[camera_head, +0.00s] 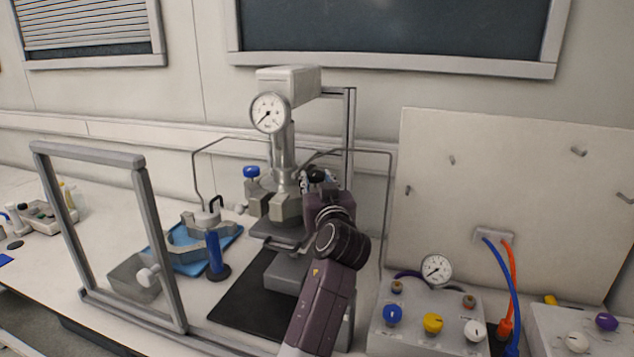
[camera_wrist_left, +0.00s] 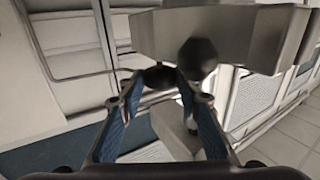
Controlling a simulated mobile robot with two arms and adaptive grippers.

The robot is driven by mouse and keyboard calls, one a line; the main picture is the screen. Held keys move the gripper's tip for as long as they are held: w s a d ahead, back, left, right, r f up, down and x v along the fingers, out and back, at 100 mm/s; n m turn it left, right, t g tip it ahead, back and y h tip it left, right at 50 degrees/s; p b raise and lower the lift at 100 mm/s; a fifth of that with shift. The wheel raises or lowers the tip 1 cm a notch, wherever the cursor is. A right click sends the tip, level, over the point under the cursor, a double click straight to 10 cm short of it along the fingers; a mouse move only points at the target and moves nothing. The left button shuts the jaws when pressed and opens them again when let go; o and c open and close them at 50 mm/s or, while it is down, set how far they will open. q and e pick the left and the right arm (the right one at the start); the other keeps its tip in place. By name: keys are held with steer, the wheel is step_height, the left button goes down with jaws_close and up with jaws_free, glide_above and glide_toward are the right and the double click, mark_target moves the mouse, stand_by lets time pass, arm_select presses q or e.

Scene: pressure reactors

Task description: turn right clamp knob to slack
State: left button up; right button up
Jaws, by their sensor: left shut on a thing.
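The pressure reactor (camera_head: 283,160) stands on the bench with its metal clamp ring around the head. My left gripper (camera_head: 318,183) is at the right side of this ring, at a dark clamp knob (camera_head: 317,174) partly hidden by the gripper. In the left wrist view the gripper (camera_wrist_left: 157,88) is shut on a dark round knob (camera_wrist_left: 160,76) between its blue-padded fingertips. A dark ball (camera_wrist_left: 197,58) sits beside it, in front of the grey clamp body (camera_wrist_left: 225,35). The knob's turn position cannot be told. My right gripper is not in view.
A blue knob (camera_head: 251,172) is on the reactor's left side. A grey frame (camera_head: 158,250) stands front left, near a blue tray (camera_head: 185,255) and a blue cylinder (camera_head: 216,252). A control box (camera_head: 425,320) and an upright panel (camera_head: 520,200) are at right.

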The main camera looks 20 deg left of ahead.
arm_select(q)
steer(key=o, duration=0.9)
step_height(320, 180, up, 10)
